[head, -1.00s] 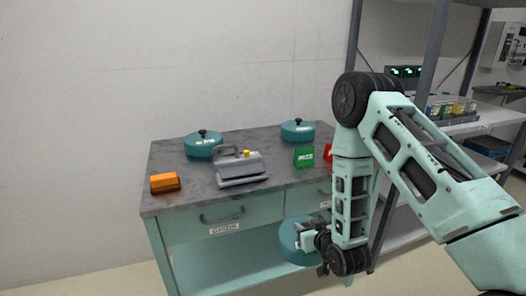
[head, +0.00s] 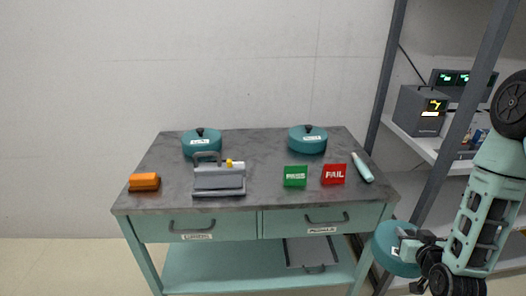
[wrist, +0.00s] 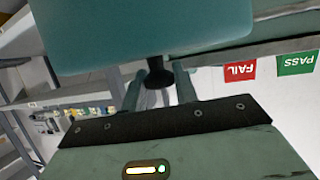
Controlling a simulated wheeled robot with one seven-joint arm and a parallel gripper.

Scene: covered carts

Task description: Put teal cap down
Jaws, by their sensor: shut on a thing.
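My gripper (head: 424,240) is shut on the dark knob of a teal cap (head: 396,249), at the right front corner of the cart and apart from the tabletop. In the wrist view the teal cap (wrist: 140,25) fills the top, with its knob (wrist: 158,74) between my fingers (wrist: 157,88). Two other teal caps with dark knobs and white labels stand at the back of the cart top, one at left (head: 201,142) and one at right (head: 308,139). The label on the held cap cannot be read.
The grey cart top (head: 255,180) carries an orange block (head: 144,182), a grey device (head: 218,180), a green PASS sign (head: 295,176), a red FAIL sign (head: 334,174) and a teal-white tube (head: 362,167). A shelf rack (head: 396,90) stands at right. The middle of the top is clear.

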